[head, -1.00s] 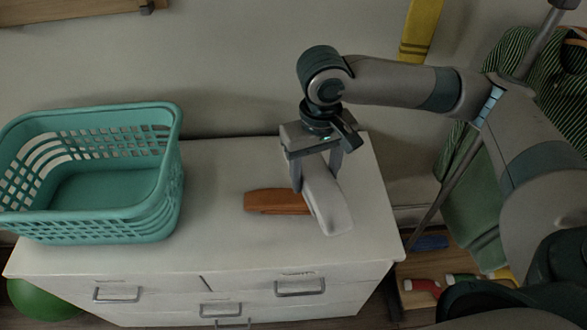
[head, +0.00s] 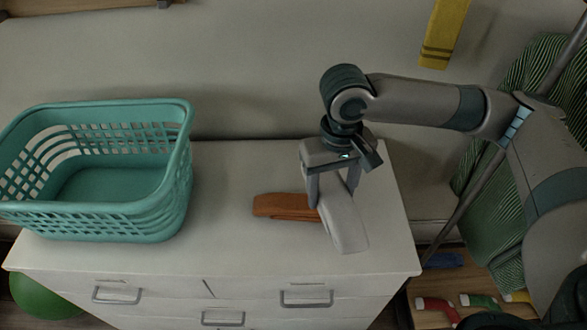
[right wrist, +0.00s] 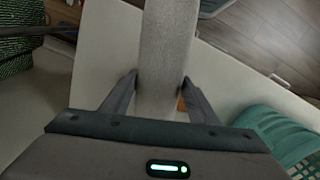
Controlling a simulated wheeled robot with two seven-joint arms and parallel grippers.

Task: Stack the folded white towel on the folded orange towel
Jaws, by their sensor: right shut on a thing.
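The folded white towel (head: 346,228) is a long pale grey-white bundle over the right part of the white dresser top. My right gripper (head: 335,198) is shut on it, with one finger on each side. In the right wrist view the towel (right wrist: 158,50) runs between the fingers (right wrist: 158,88). The folded orange towel (head: 283,206) lies flat on the dresser, just left of the white towel, which hides its right end. A small orange bit (right wrist: 181,104) shows beside a finger. I cannot tell whether the towels touch. My left gripper is not in view.
A teal laundry basket (head: 110,222) stands on the left of the dresser top (head: 225,165). Free top lies between basket and orange towel. A wall stands behind. Right of the dresser are a striped green cloth (head: 500,170) and a low shelf with coloured items.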

